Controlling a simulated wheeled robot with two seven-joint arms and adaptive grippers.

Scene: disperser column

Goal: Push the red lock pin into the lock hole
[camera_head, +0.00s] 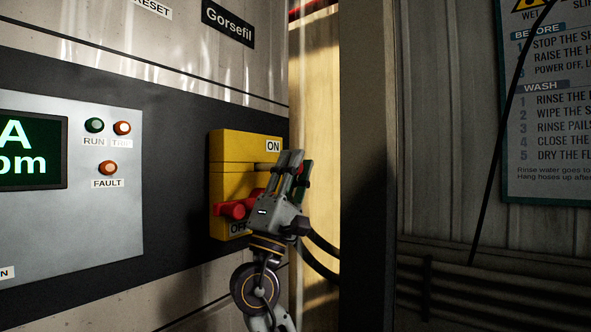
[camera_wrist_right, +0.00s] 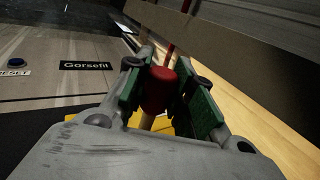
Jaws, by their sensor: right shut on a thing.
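The red lock pin (camera_wrist_right: 158,92) stands between the green-padded fingers of my right gripper (camera_wrist_right: 165,95) in the right wrist view. The gripper is at the right side of a yellow switch box (camera_head: 232,145) marked ON and OFF. A red rotary handle (camera_head: 236,209) sits low on the box's front, left of the gripper. I cannot make out the lock hole; the gripper covers that part of the box. My left gripper is not in view.
A grey control panel (camera_head: 118,220) with a green screen and several round lamps lies to the left. A dark upright post (camera_head: 366,90) stands close on the right. A black cable (camera_head: 321,262) hangs beside my right wrist. A wash-instruction board (camera_head: 548,150) hangs at far right.

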